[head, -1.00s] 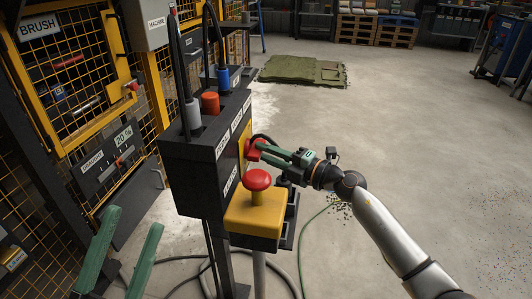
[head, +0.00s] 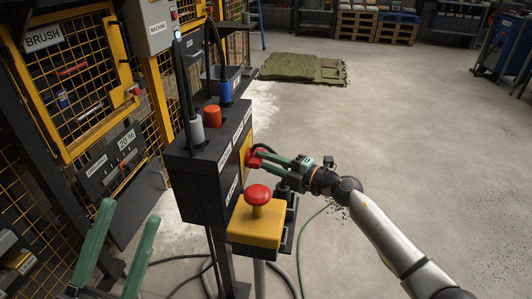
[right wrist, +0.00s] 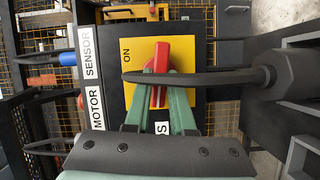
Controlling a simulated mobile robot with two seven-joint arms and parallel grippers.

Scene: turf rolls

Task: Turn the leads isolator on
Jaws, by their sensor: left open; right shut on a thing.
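The leads isolator has a red rotary handle (head: 254,158) on a yellow plate (head: 244,147), on the side of a black box (head: 203,180). In the right wrist view the handle (right wrist: 161,60) lies across the picture's height, slightly tilted, and "ON" (right wrist: 126,56) is printed on the plate to its left. The handle does not point at that word. My right gripper (head: 267,156) is shut on the handle, its green fingers on either side of it. A dark cable crosses in front of it. My left gripper (head: 128,210) is open and empty at lower left.
A red mushroom button (head: 257,194) on a yellow box (head: 254,228) stands just below my right gripper. Yellow mesh guarding (head: 75,90) is on the left. Open floor lies right.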

